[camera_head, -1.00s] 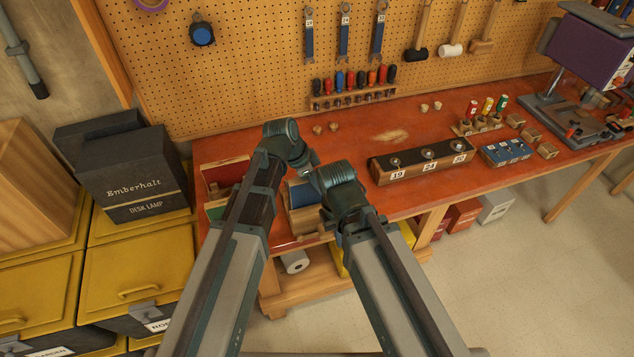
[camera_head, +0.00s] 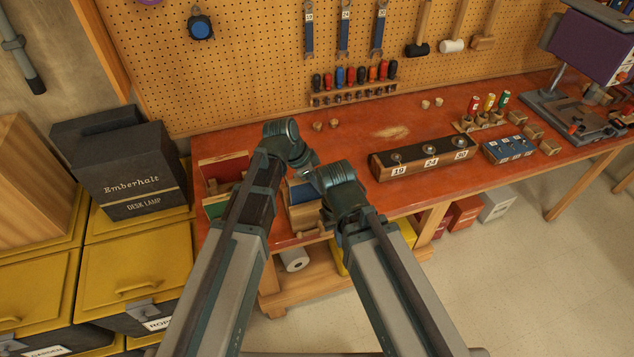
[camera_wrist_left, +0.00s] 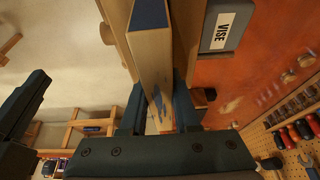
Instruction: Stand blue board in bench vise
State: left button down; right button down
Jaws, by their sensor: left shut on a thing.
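The blue board (camera_head: 301,193) shows in the head view behind my wrists, at the wooden bench vise (camera_head: 306,216) on the bench's front edge. In the left wrist view the board (camera_wrist_left: 151,55) has pale edges and a blue face, and my left gripper (camera_wrist_left: 160,112) is shut on it. There it runs between the wooden jaws of the vise (camera_wrist_left: 186,40), beside the VISE label; whether it is seated is hidden.
A red board (camera_head: 222,170) and a green board (camera_head: 214,208) are left of the vise on the orange bench. A black-topped wooden block (camera_head: 424,158) with numbered labels stands to the right. The bench between it and the pegboard (camera_head: 250,70) is mostly clear.

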pick_arm(q)
jog(key=shift+f+b, duration=0.75)
jog(key=shift+f, duration=0.15)
jog(key=c, duration=0.6)
grip_release()
jog(key=shift+o, duration=0.2)
notch_tip(320, 180, up, 10)
jog(key=p, duration=1)
jog(key=shift+r, duration=0.1)
